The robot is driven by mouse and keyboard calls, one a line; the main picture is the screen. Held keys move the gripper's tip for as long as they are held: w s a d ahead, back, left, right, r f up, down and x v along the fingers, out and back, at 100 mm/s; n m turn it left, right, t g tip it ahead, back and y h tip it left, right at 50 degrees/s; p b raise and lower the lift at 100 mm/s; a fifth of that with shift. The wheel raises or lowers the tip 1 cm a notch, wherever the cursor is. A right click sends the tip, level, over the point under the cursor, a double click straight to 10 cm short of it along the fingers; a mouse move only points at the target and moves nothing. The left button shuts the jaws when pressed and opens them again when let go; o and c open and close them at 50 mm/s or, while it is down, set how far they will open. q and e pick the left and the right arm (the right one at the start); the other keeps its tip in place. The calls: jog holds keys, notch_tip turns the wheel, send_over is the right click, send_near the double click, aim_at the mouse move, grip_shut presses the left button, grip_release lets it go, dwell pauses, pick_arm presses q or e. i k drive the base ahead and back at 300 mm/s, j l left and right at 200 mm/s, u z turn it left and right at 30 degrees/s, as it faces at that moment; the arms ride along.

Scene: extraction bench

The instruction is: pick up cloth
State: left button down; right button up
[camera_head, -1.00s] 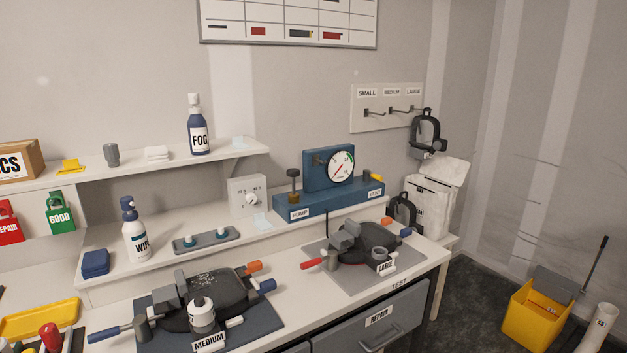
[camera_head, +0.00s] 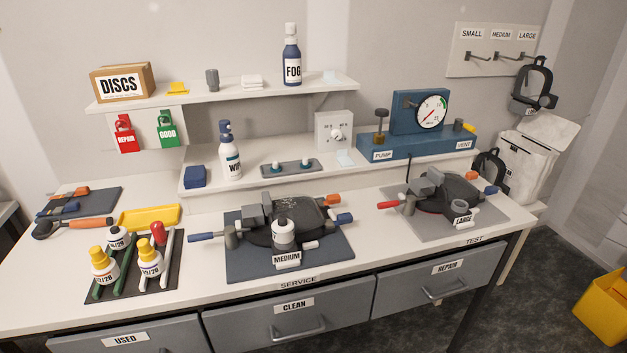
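No thing here is labelled as a cloth. A small white folded stack (camera_head: 252,81) that looks like folded cloth lies on the upper shelf, between a grey cylinder (camera_head: 212,79) and the blue FOG bottle (camera_head: 292,58). A dark blue soft-looking block (camera_head: 195,176), which could be a folded cloth or a sponge, lies on the lower shelf left of the WIPE-type spray bottle (camera_head: 230,152). A small yellow piece (camera_head: 178,88) lies by the DISCS box. Neither of my grippers shows in the head view.
The bench (camera_head: 190,285) carries a mat with a mask marked MEDIUM (camera_head: 287,260), another marked LARGE (camera_head: 462,218), bottles and tools on a dark mat, and a yellow tray (camera_head: 150,216). A blue pump unit (camera_head: 415,142) stands right. A yellow bucket (camera_head: 607,305) is on the floor.

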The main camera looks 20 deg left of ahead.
aim_at(195, 178)
jog(key=u, duration=1.25)
